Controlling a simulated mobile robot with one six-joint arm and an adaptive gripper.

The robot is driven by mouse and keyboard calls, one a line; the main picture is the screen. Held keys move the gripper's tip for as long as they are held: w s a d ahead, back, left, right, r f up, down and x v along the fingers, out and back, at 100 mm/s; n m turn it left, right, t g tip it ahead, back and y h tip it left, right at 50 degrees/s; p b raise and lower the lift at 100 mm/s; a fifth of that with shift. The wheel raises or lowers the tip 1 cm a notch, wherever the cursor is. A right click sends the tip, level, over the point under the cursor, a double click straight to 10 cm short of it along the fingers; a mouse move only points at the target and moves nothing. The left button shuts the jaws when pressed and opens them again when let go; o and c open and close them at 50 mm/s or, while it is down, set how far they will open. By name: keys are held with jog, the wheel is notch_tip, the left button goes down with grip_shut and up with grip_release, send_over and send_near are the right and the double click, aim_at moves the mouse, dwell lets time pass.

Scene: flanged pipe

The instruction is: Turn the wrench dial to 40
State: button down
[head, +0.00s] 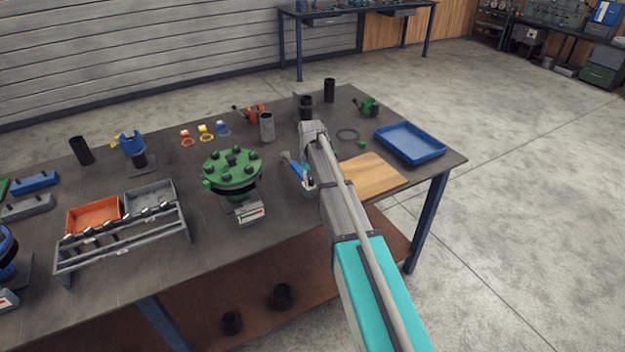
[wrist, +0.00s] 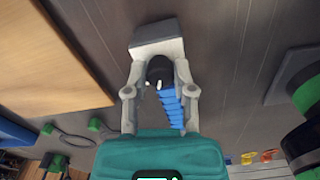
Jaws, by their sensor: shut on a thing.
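The wrench shows in the wrist view as a blue ribbed handle (wrist: 168,103) with a dark rounded end (wrist: 159,68). My gripper (wrist: 158,66) has its two grey fingers on either side of that dark end and is shut on it. A pale grey block (wrist: 158,34) is just beyond the fingertips. In the head view the blue handle (head: 292,165) shows left of my arm, which hides most of the gripper. The dial's markings and reading cannot be made out.
The green flanged pipe (head: 232,170) stands left of the wrench. A wooden board (head: 375,176) and a blue tray (head: 412,142) lie to the right. A grey rack (head: 125,243) and an orange tray (head: 93,214) are at the left. Dark cylinders stand behind.

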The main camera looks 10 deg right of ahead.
jog(key=shift+c, duration=2.2)
grip_release()
jog(key=s+m, duration=0.1)
jog(key=s, duration=2.8)
jog(key=shift+d, duration=0.25)
